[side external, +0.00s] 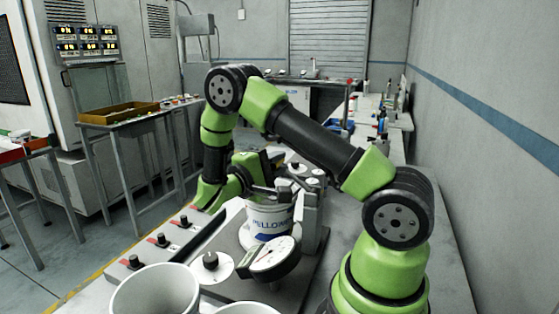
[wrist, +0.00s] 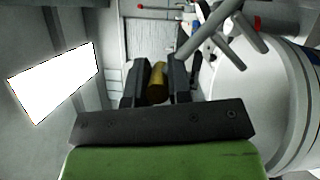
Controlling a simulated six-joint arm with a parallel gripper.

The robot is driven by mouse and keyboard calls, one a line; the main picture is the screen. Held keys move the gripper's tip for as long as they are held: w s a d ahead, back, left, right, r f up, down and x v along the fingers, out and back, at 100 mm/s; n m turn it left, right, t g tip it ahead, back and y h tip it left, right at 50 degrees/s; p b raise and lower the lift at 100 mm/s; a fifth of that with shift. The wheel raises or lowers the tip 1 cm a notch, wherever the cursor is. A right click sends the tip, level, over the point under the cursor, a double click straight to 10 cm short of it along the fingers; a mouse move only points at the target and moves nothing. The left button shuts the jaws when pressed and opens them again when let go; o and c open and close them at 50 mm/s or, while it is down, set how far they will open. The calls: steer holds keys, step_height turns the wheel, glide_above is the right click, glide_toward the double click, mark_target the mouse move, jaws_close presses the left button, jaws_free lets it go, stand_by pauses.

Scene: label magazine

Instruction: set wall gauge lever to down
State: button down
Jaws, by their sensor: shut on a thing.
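My gripper (wrist: 157,78) is shut on a brass-coloured cylinder (wrist: 157,84), which sits between its two dark fingers in the wrist view. I cannot tell whether this cylinder is part of the gauge lever. In the side external view my gripper (side external: 264,190) is beside the top of a white lettered pot (side external: 268,222), and its fingertips are partly hidden. A round white-faced gauge (side external: 274,255) stands tilted in front of the pot. No lever can be clearly made out, so its position cannot be told.
In the wrist view the white pot (wrist: 235,100) is close on the right, with grey rods (wrist: 222,32) above it. White cups (side external: 155,292) stand at the front. A strip of knobs (side external: 162,240) runs along the left edge. A blue-striped wall (side external: 490,110) is at right.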

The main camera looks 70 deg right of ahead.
stand_by(0.4)
steer(key=c, duration=1.1)
jaws_free()
steer(key=shift+o, duration=0.2)
steer(key=v, duration=1)
steer(key=shift+c, duration=0.3)
